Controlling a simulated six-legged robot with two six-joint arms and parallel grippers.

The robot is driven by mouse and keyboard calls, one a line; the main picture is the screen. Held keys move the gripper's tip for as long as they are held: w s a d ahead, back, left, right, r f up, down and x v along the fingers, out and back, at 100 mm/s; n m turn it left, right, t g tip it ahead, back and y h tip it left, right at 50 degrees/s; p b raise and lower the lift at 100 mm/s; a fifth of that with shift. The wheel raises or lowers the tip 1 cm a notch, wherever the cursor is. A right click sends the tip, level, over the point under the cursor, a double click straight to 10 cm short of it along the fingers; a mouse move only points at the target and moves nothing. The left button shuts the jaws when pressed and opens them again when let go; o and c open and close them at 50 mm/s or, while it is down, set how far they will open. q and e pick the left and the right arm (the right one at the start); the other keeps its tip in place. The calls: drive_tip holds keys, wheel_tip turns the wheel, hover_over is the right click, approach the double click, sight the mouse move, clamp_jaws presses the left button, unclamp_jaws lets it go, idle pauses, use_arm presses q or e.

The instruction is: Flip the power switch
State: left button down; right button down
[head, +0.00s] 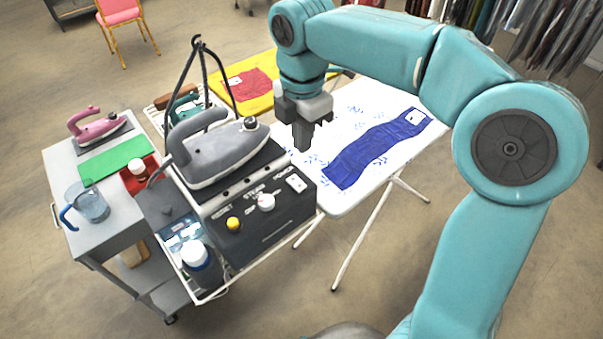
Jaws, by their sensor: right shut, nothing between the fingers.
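The power switch (296,183) is a small white switch on the sloped dark front panel (258,238) of the steam iron station, at the panel's upper right by the POWER lettering. Which way it is set is too small to tell. A white knob (266,201) sits to its left by the STEAM lettering, and a yellow button (233,223) is further left. My right gripper (302,148) points down, shut and empty. In the picture it is just above the switch, over the near left edge of the ironing board, and looks apart from the panel. My left gripper is out of view.
A large grey iron (222,155) rests on top of the station. The ironing board (345,112) carries a blue cloth (377,148). The grey cart (62,165) at left holds a pink iron (95,126), a jug (93,203) and a green cloth (113,158). A white-capped bottle (197,257) stands left of the panel.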

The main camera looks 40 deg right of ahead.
sight(302, 185)
wheel_tip(302, 185, down, 10)
drive_tip(key=shift+f, duration=0.25)
drive_tip(key=shift+w+f, duration=0.1)
drive_tip(key=shift+f, duration=0.15)
drive_tip(key=shift+f, duration=0.3)
drive_tip(key=shift+a+r, duration=0.1)
